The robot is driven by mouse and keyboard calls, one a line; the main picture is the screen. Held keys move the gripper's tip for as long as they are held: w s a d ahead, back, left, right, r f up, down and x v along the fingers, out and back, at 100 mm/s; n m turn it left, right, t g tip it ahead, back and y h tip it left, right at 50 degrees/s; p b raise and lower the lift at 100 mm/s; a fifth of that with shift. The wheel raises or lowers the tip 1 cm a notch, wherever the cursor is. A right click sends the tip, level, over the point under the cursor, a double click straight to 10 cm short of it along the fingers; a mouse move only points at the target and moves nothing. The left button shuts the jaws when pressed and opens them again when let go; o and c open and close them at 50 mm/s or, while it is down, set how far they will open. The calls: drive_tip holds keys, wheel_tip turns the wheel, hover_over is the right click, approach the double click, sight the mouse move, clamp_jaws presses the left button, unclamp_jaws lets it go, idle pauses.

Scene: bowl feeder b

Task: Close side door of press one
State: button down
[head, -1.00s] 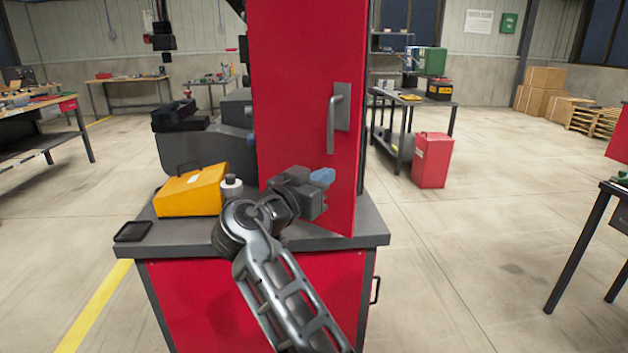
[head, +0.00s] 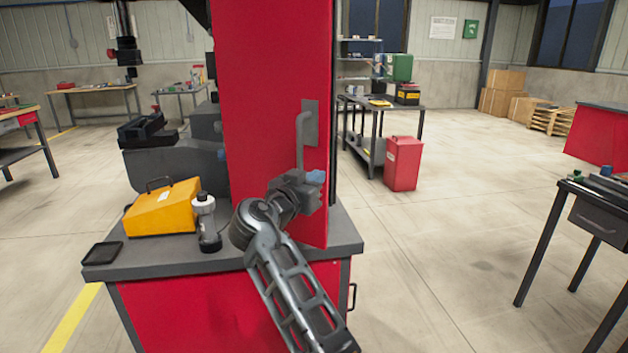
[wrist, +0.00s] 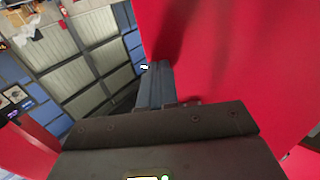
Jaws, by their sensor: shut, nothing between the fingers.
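The side door of press one is a tall red panel (head: 265,110) with a grey vertical handle (head: 302,138) near its right edge. It stands above the dark top of the red press base (head: 190,310). In the head view, my gripper (head: 317,178) is in front of the door's lower right part, below the handle. In the wrist view, my gripper's blue fingers (wrist: 153,85) are together, with the red door face (wrist: 230,60) close on their right. I cannot tell whether they touch it. The door's far side is hidden.
A red bin (head: 403,163) and a dark workbench (head: 375,105) stand behind on the right. Another bench (head: 590,205) is at far right. Floor between is clear.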

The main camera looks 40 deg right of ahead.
drive_tip(key=shift+d, duration=0.1)
drive_tip(key=w+d+n+t+y+b, duration=0.2)
drive_tip(key=w+d, duration=0.3)
drive_tip(key=d, duration=0.4)
drive_tip(key=w+d+n+t+y+b, duration=0.2)
drive_tip(key=w+d+t, duration=0.3)
drive_tip(key=d, duration=0.4)
drive_tip(key=shift+r+n+t+b, duration=0.3)
drive_tip(key=shift+n, duration=0.5)
